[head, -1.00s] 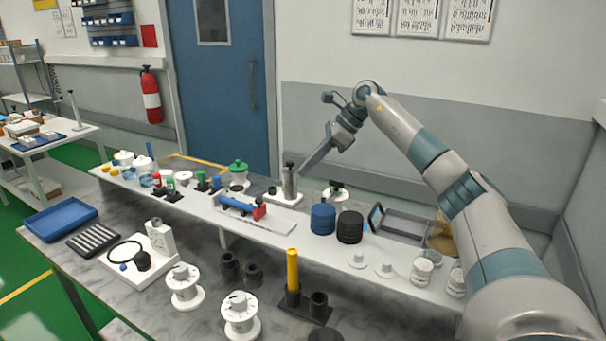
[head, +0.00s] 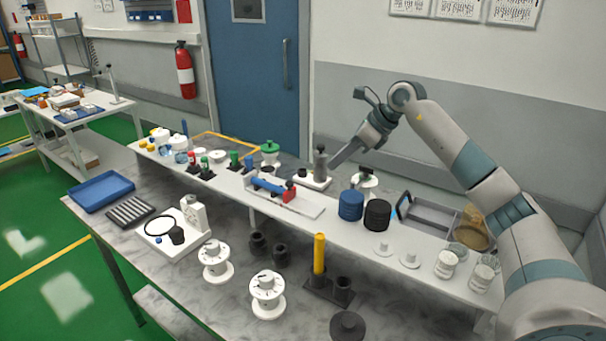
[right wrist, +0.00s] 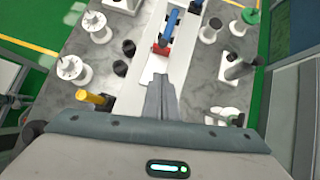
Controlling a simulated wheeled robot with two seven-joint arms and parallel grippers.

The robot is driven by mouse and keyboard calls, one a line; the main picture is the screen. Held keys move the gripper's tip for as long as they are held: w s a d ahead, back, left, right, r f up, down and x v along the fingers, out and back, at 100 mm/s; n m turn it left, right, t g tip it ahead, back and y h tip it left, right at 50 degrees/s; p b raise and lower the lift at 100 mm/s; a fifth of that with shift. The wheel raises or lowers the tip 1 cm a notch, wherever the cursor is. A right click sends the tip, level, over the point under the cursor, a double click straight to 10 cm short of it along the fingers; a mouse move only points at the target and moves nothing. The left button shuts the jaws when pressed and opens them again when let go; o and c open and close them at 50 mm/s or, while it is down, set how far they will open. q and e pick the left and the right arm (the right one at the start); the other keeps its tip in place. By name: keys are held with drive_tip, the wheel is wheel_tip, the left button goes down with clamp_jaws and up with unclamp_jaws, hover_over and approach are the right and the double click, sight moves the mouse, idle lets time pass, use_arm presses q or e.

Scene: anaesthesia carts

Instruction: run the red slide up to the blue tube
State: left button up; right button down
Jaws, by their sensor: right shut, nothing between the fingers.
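The red slide (head: 289,192) sits on a long white base plate (head: 306,207) at the right end of the blue tube (head: 267,185). I cannot tell whether the slide and tube touch. In the right wrist view the slide (right wrist: 160,48) lies just beyond my fingertips, with the blue tube (right wrist: 171,22) further on in line. My right gripper (head: 334,163) is shut and empty, angled down over the shelf, to the right of the slide and apart from it. Its closed fingers (right wrist: 162,82) point toward the slide in the wrist view. My left gripper is not in view.
A blue stack (head: 351,205) and a black stack (head: 377,215) stand right of the base plate. A yellow post (head: 319,254) and white spools (head: 267,294) stand on the lower bench in front.

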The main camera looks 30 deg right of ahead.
sight(291, 189)
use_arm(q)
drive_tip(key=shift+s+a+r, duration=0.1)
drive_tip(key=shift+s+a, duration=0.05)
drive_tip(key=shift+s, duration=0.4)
use_arm(e)
drive_tip(key=shift+s+a+r, duration=0.15)
drive_tip(key=shift+s, duration=0.1)
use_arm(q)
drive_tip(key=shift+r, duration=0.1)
